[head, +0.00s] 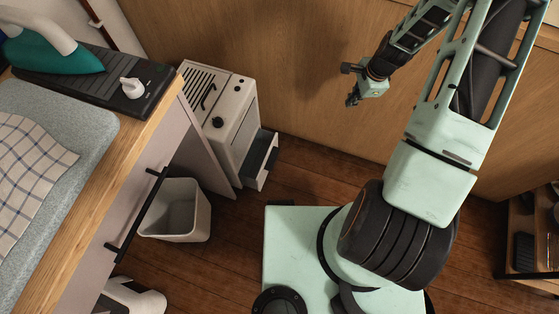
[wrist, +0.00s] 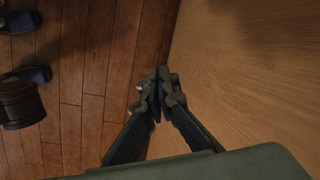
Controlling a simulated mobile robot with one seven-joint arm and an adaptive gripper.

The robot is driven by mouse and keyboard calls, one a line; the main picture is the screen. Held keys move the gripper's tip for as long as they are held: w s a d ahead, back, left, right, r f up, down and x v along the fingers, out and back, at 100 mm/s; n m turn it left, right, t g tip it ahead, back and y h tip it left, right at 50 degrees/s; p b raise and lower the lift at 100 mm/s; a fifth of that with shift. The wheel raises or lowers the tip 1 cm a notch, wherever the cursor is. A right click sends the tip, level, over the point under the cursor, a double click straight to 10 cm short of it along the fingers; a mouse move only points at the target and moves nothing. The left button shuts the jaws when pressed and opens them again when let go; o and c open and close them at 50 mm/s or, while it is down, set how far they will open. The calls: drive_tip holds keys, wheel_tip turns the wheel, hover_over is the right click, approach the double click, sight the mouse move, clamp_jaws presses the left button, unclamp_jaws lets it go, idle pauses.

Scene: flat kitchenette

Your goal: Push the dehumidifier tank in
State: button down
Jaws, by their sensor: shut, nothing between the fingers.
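The dehumidifier (head: 222,115) is a cream box standing on the floor against the wall, just beyond the counter's end, in the head view. Its tank (head: 262,160) sticks out of the lower front like a pulled-out drawer, with a dark inside and a pale front. My gripper (head: 352,98) is up and to the right of the tank in the head view, near the wooden wall and apart from the tank. In the wrist view my gripper (wrist: 156,88) has its fingertips together with nothing between them. The dehumidifier and tank do not show in the wrist view.
A grey-white bin (head: 177,212) stands on the floor below the counter (head: 130,140). An iron (head: 50,50) rests on the dark panel on the counter. A wooden shelf (head: 520,235) is at the right. Wooden floor (head: 310,165) is clear before the tank.

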drive_tip(key=s+a+f+m+y+b, duration=0.1)
drive_tip(key=s+a+f+m+b, duration=0.3)
drive_tip(key=f, duration=0.6)
drive_tip(key=s+a+f+y+b, duration=0.1)
drive_tip(key=a+f+b, duration=0.1)
drive_tip(key=a+f, duration=0.6)
drive_tip(key=s+a+f+m+y+b, duration=0.1)
drive_tip(key=s+a+f+m+b, duration=0.15)
drive_tip(key=f, duration=0.95)
drive_tip(key=w+a+f+b, duration=0.3)
drive_tip(key=a+f+b, duration=0.2)
drive_tip(key=a+f, duration=0.3)
drive_tip(key=shift+f+n, duration=0.45)
